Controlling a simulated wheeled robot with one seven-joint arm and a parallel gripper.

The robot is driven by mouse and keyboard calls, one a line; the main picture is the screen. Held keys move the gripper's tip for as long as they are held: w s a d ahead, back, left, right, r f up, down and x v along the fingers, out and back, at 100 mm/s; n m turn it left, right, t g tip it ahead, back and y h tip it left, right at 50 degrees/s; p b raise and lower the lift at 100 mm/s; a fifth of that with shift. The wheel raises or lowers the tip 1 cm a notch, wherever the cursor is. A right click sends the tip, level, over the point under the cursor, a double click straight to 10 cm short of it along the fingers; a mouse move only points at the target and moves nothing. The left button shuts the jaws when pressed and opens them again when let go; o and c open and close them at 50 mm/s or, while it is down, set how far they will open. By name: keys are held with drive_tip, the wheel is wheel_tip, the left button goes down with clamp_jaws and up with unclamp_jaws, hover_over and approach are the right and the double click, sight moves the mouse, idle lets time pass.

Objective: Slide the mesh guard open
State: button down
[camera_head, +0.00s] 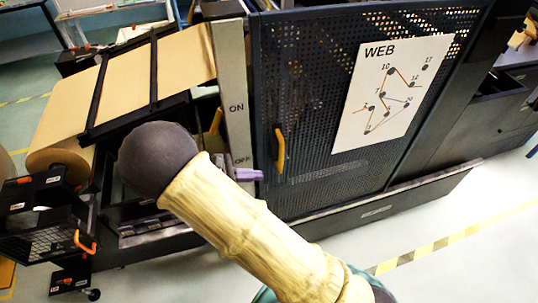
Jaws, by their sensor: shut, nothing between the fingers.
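The mesh guard (300,70) is a dark perforated panel on the front of the machine. It stands across the opening, and I see no clear gap at its left edge. A yellow upright handle (279,150) is on its left part. My beige-sleeved arm with a dark round joint crosses the lower middle of the view, in front of the machine. My gripper does not show; it may be hidden behind the arm or out of frame. I cannot tell where it is relative to the handle.
A pale strip (233,90) marked ON and OFF stands left of the guard, with a purple lever (249,174) near OFF. A WEB chart (390,95) hangs on the guard. A brown paper roll (62,130) is left. Floor at lower right is clear.

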drive_tip(key=s+a+r+n+t+h, duration=0.1)
drive_tip(key=a+n+t+h, duration=0.1)
drive_tip(key=a, duration=0.6)
drive_tip(key=n+t, duration=0.1)
drive_tip(key=t, duration=0.1)
drive_tip(key=shift+t, duration=0.4)
drive_tip(key=shift+d, duration=0.1)
drive_tip(key=p+x, duration=0.5)
drive_tip(key=x, duration=0.9)
